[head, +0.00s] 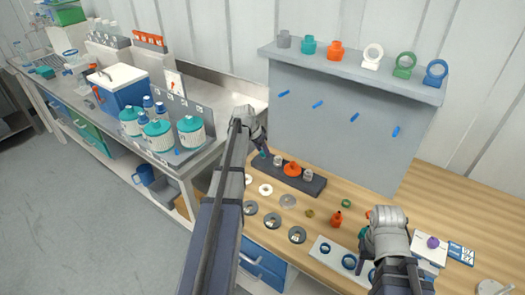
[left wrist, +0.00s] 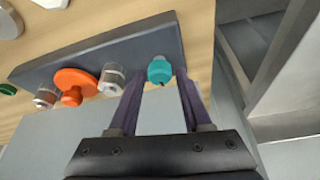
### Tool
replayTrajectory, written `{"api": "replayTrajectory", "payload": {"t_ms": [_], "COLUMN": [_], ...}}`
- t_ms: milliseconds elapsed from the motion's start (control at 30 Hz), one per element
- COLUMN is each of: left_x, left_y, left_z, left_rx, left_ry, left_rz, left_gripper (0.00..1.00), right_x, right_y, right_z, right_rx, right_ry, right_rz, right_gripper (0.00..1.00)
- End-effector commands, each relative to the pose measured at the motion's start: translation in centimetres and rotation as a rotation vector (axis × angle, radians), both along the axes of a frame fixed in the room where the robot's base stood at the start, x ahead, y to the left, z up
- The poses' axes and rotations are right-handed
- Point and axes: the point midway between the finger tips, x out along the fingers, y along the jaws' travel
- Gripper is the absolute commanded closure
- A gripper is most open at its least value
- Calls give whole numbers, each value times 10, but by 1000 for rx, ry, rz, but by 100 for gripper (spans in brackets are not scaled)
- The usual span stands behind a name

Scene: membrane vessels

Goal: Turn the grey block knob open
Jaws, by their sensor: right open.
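A dark grey block (head: 316,187) lies on the wooden bench and also fills the upper left of the left wrist view (left wrist: 105,50). It carries a small teal knob (left wrist: 160,70) at one end, a larger orange knob (head: 291,169) and two clear, silvery fittings (left wrist: 111,79). My left gripper (head: 261,146) is at the teal end of the block. In the left wrist view its two fingers (left wrist: 161,82) stand apart, one on each side of the teal knob; whether they touch it is unclear. My right gripper (head: 372,222) is open over the right of the bench, away from the block.
A grey panel with a shelf (head: 350,68) of coloured fittings stands behind the block. Washers (head: 272,220) and a white plate with blue rings (head: 340,258) lie in front. Teal-capped vessels (head: 190,130) stand on the left counter.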

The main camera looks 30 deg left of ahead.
Motion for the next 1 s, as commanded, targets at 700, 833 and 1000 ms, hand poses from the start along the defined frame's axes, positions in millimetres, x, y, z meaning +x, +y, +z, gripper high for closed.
{"api": "replayTrajectory", "payload": {"t_ms": [700, 833, 1000], "left_x": [0, -1, -1], "left_y": [0, 0, -1], "left_z": [0, 0, 0], "left_rx": [-1, 0, 1], "left_ry": [0, 0, 0], "left_rz": [4, 30, 116], "left_gripper": [100, 100, 100], "right_x": [0, 0, 0], "right_y": [0, 0, 0], "right_z": [0, 0, 0], "right_rx": [0, 0, 0], "right_ry": [0, 0, 0], "right_rz": [0, 0, 0], "right_gripper": [50, 50, 50]}}
